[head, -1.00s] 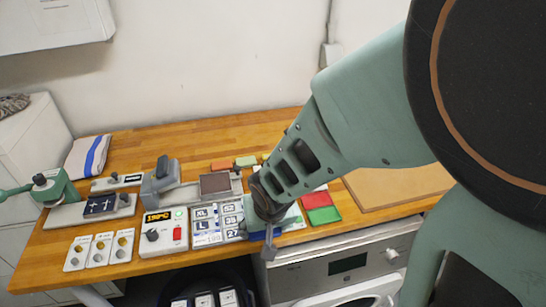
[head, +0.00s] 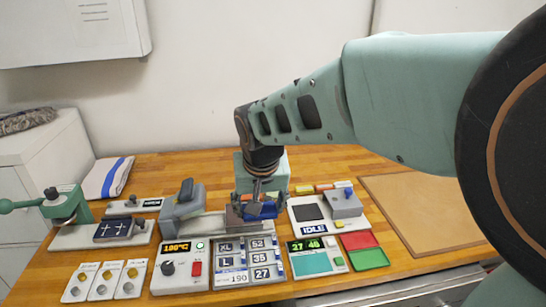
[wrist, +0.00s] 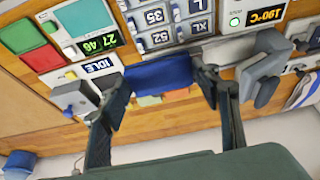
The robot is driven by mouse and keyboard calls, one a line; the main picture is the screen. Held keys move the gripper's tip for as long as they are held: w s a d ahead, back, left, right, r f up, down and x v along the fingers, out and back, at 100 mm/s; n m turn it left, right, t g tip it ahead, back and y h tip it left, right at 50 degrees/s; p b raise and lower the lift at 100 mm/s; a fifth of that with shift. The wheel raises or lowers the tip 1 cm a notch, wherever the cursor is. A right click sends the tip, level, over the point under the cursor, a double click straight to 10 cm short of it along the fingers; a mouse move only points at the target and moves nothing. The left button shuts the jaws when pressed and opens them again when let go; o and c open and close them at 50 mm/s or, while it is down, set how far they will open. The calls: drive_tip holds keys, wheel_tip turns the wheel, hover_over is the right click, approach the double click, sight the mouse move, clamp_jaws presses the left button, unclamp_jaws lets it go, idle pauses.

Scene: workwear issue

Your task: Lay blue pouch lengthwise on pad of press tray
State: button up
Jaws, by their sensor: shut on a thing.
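My gripper (head: 258,198) is shut on the blue pouch (head: 264,210), just over the right end of the press tray. In the wrist view the pouch (wrist: 158,76) spans between the two fingers, its long side running across the picture. The press tray (head: 206,225) is a grey slide reaching right from the grey press (head: 181,212). Its brown pad (head: 234,216) shows just left of the pouch, and the rest is hidden behind the pouch and fingers. I cannot tell whether the pouch touches the pad.
A temperature control box (head: 180,268) and a size-label panel (head: 247,265) stand in front. A device reading IDLE (head: 309,214) is close on the right, with red (head: 358,241) and green (head: 369,259) pads beyond. A brown board (head: 430,215) lies far right.

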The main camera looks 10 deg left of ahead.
drive_tip(key=shift+w+a+r, duration=0.1)
drive_tip(key=shift+w+a, duration=0.3)
drive_tip(key=shift+w, duration=0.1)
drive_tip(key=w+a+f, duration=0.2)
drive_tip(key=w, duration=0.1)
drive_tip(key=w+a+f+p, duration=0.1)
drive_tip(key=w+a+f, duration=0.1)
drive_tip(key=w+f, duration=0.1)
drive_tip(key=w+a+f+p, duration=0.1)
drive_tip(key=w+f, duration=0.2)
drive_tip(key=w, duration=0.2)
drive_tip(key=shift+a+f, duration=0.2)
drive_tip(key=shift+a, duration=0.2)
drive_tip(key=shift+p+x, duration=0.4)
drive_tip(key=shift+x, duration=0.65)
drive_tip(key=shift+w+a+f, duration=0.1)
drive_tip(key=shift+a+f, duration=0.1)
drive_tip(key=shift+f, duration=1.05)
drive_tip(key=shift+f, duration=0.15)
drive_tip(key=o, duration=1.3)
drive_tip(key=shift+c, duration=0.2)
